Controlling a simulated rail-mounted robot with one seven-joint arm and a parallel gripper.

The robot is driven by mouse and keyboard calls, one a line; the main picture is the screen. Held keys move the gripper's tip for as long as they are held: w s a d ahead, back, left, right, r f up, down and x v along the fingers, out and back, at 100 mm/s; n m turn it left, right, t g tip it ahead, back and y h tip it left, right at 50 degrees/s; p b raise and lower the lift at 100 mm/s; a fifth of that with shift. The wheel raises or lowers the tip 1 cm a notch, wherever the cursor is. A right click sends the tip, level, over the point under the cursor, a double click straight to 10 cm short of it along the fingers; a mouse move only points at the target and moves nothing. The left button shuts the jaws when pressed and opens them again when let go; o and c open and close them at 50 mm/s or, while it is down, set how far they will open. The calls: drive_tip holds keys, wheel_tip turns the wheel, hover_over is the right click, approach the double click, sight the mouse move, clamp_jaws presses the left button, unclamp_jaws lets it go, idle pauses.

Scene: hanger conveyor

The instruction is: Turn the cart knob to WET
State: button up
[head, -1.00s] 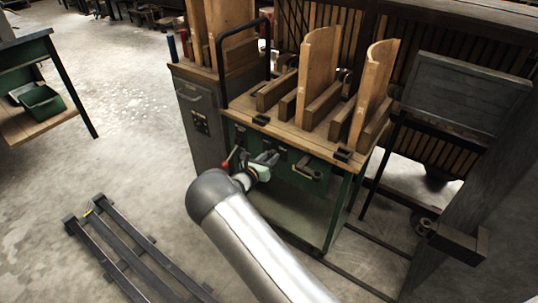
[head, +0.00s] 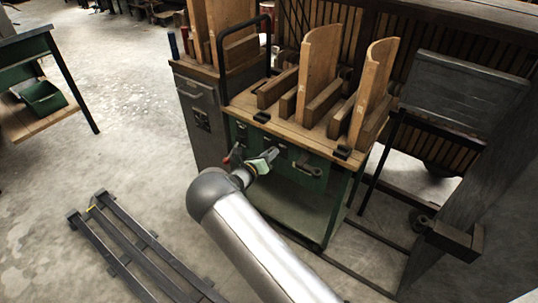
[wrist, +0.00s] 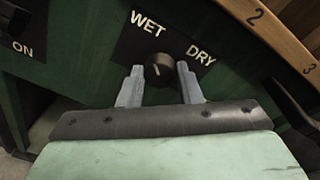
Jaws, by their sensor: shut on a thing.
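The black cart knob (wrist: 158,67) sits on a dark plate on the green cart front. WET (wrist: 148,22) is printed above it and DRY (wrist: 201,57) to its upper right. A pale line on the knob runs nearly straight up in the wrist view, toward the WET side; its exact setting is hard to tell. My gripper (wrist: 159,77) is shut on the knob, one finger on each side. In the head view my gripper (head: 269,158) is at the front of the green cart (head: 314,185), and the knob cannot be made out there.
An ON switch label (wrist: 22,49) is left of the knob. Upright curved wooden pieces (head: 318,75) stand on the cart's wooden top. A grey cabinet (head: 203,112) adjoins the cart on the left. A dark metal frame (head: 130,235) lies on the floor, with open floor around it.

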drive_tip(key=o, duration=1)
drive_tip(key=shift+c, duration=0.2)
drive_tip(key=p+v, duration=0.1)
drive_tip(key=v, duration=1.6)
drive_tip(key=shift+s+p, duration=0.25)
drive_tip(key=shift+p, duration=0.05)
drive_tip(key=s+d+r+m+g+p, duration=0.4)
drive_tip(key=d+r+m+g, duration=0.2)
drive_tip(key=d+r+m, duration=0.4)
drive_tip(key=s+d+r+m+g+p, duration=0.3)
drive_tip(key=d+r+m+g, duration=0.4)
drive_tip(key=d, duration=0.5)
drive_tip(key=s+d+r+m+y+p, duration=0.3)
drive_tip(key=s+r+m+y+p, duration=0.1)
drive_tip(key=s+r+m, duration=0.5)
drive_tip(key=s+d+r+m+g+y+p, duration=0.1)
drive_tip(key=s+d+r+m+y+p, duration=0.2)
drive_tip(key=s+r+m, duration=0.6)
drive_tip(key=s+m+y+p, duration=0.1)
drive_tip(key=s+y, duration=0.1)
drive_tip(key=s, duration=0.3)
drive_tip(key=shift+d+r+p, duration=0.2)
drive_tip(key=shift+d+p, duration=0.1)
drive_tip(key=shift+p, duration=0.05)
